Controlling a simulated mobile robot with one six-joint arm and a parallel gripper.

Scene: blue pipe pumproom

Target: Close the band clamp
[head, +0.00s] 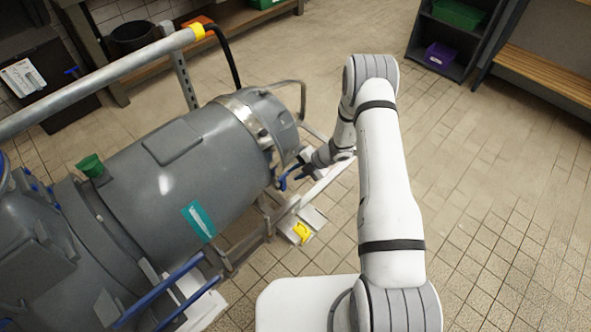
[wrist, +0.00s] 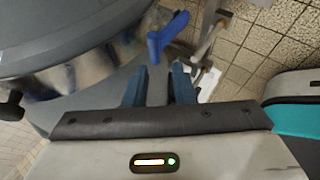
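A shiny metal band clamp (head: 243,112) wraps around the end of the large grey vessel (head: 165,165). In the wrist view the band (wrist: 85,72) runs across the left side. A blue lever handle (head: 283,183) sticks out at the vessel's lower right, close to my gripper (head: 299,172). In the wrist view the blue handle (wrist: 166,36) lies just beyond the fingertips of my gripper (wrist: 159,82). The fingers are apart with no object clearly held between them. Whether they touch the handle I cannot tell. The clamp's closure is too small to make out.
A grey pipe rail (head: 100,85) with a yellow collar crosses the upper left. A metal frame with a yellow part (head: 302,231) stands below the vessel. A dark shelf with a purple bin (head: 440,55) stands at the back right. The tiled floor (head: 490,190) at right is clear.

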